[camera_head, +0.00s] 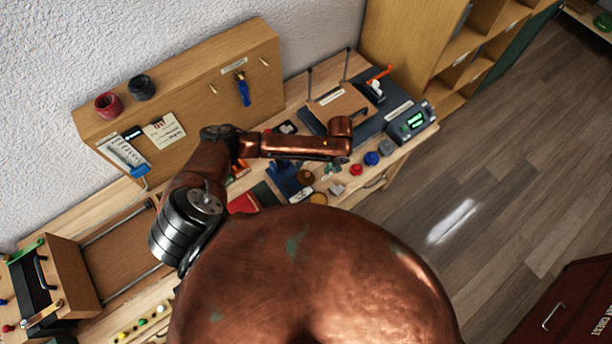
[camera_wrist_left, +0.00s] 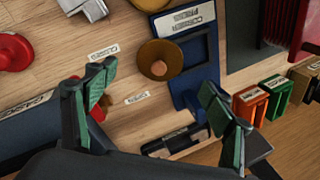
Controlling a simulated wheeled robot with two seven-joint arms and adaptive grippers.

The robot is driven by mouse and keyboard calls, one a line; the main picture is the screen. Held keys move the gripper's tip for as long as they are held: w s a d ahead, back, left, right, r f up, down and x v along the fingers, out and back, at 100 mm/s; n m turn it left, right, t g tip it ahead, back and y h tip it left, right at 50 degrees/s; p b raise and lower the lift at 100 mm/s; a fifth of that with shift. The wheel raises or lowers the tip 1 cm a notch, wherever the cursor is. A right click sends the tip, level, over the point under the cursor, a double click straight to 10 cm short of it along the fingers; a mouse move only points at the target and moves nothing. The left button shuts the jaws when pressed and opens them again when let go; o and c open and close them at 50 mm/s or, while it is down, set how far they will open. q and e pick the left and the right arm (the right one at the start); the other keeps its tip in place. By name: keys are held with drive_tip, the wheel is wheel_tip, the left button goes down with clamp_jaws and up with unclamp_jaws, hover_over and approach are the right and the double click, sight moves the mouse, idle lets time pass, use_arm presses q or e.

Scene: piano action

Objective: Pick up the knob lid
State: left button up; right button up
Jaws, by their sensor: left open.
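The likely knob lid (camera_wrist_left: 160,60) is a round brown disc with a small tan knob at its centre. In the wrist view it lies on the wooden bench, against or partly over the edge of a labelled blue holder (camera_wrist_left: 190,95). In the head view a round brown piece (camera_head: 305,177) beside the blue holder appears to be the same lid. My left gripper (camera_wrist_left: 157,88) is open and empty, its green-padded fingers spread on either side below the lid in the wrist view. In the head view this gripper (camera_head: 334,168) is small and partly hidden by its own arm. My right gripper is not in view.
A red knobbed piece (camera_wrist_left: 13,52) stands left of the lid, and green (camera_wrist_left: 278,98) and orange (camera_wrist_left: 250,104) blocks stand to the right. A dark labelled piece (camera_wrist_left: 175,141) lies below. A grey device with a lit screen (camera_head: 411,121) stands at the bench's right end.

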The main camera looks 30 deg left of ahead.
sight(308, 174)
use_arm(q)
drive_tip(key=p+x, duration=0.1)
drive_tip(key=x, duration=0.5)
drive_tip(key=shift+a+f, duration=0.3)
drive_tip(key=shift+c, duration=0.6)
drive_tip(key=shift+w, duration=0.1)
drive_tip(key=c, duration=1)
